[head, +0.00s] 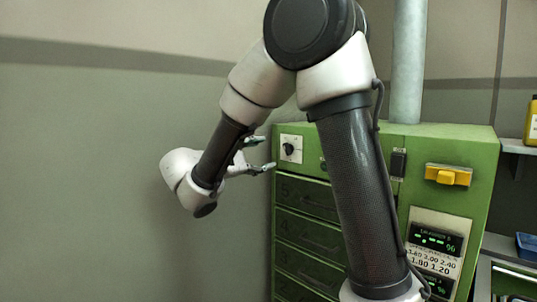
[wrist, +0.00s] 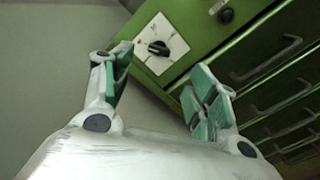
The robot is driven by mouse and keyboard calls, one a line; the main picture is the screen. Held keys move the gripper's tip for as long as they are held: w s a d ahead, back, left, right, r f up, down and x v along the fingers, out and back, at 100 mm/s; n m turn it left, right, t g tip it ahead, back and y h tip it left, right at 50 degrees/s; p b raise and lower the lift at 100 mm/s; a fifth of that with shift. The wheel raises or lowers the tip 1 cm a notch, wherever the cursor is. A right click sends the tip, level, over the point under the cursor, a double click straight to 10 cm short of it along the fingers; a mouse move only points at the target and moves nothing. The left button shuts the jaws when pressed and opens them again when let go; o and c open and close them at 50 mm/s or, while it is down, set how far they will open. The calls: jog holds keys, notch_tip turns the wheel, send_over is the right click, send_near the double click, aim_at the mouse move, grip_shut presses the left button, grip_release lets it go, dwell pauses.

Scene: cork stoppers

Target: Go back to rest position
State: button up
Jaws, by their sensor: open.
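My gripper (head: 262,155) is open and empty, close to the left front of a green cabinet (head: 455,150). In the wrist view my gripper (wrist: 160,92) shows two green-padded fingers spread apart. A black rotary knob (head: 289,149) on a white square plate sits just beyond the fingertips in the head view. In the wrist view the knob (wrist: 158,48) lies between and beyond the fingers, and no contact shows. My arm is bent and covers part of the cabinet front in the head view.
The cabinet has several green drawers (head: 308,228) with handles below the knob. A yellow switch (head: 447,175) and a display panel (head: 434,245) are on its right. A shelf with a yellow bottle (head: 532,122) stands at the far right. Free room lies left, before the plain wall (head: 90,180).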

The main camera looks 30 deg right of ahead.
jog(key=shift+a, duration=0.1)
dwell(0.4)
jog(key=s+d+f+m+g+y, duration=0.1)
jog(key=s+d+f+g+y, duration=0.15)
jog(key=s+f+y, duration=0.35)
jog(key=s+d+f+m+g+y, duration=0.1)
jog(key=s+d+f+g+y, duration=0.2)
jog(key=s+f, duration=0.5)
jog(key=s+a+r+m+t+y, duration=0.2)
jog(key=s+m+y, duration=0.6)
jog(key=s, duration=0.4)
jog(key=shift+s+r+t, duration=0.3)
jog(key=shift+r+t, duration=0.4)
jog(key=shift+t, duration=0.15)
